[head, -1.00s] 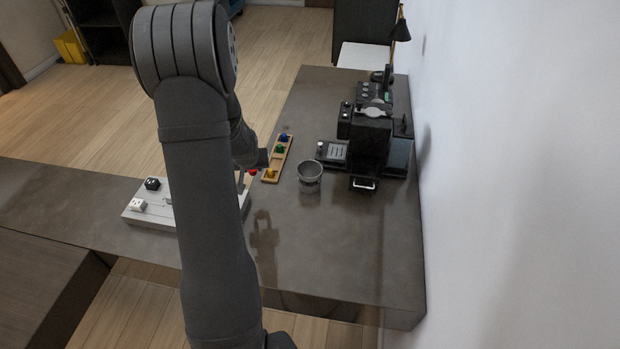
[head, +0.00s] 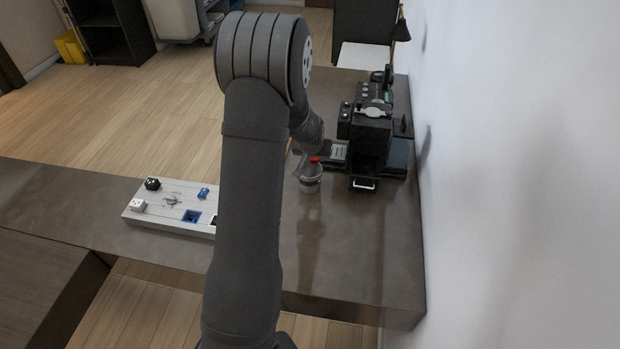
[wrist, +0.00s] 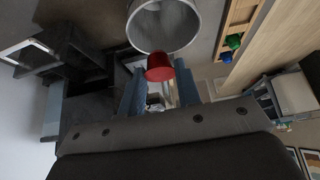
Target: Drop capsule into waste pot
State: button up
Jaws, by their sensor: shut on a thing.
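My gripper (wrist: 159,82) is shut on a red capsule (wrist: 159,67), which sits between its two fingertips. In the head view the red capsule (head: 315,159) shows just above the rim of the grey waste pot (head: 310,185). The pot stands upright on the dark counter. In the wrist view the waste pot (wrist: 190,38) is at the top, its open mouth facing the camera, and the capsule overlaps the near edge of its rim. I cannot tell exactly how far the capsule is above the rim. The part of the pot's interior that shows looks empty.
A black coffee machine (head: 371,140) stands close to the right of the pot. A wooden holder (wrist: 232,28) with green and blue capsules is beside it. A white board (head: 165,215) with sockets lies at left. The counter (head: 355,240) in front is clear.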

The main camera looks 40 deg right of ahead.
jog(key=shift+f, duration=1.05)
jog(key=o, duration=1)
jog(key=v, duration=1.7)
jog(key=shift+a+r, duration=0.1)
jog(key=shift+r, duration=0.05)
jog(key=x, duration=1.7)
jog(key=shift+r, duration=0.1)
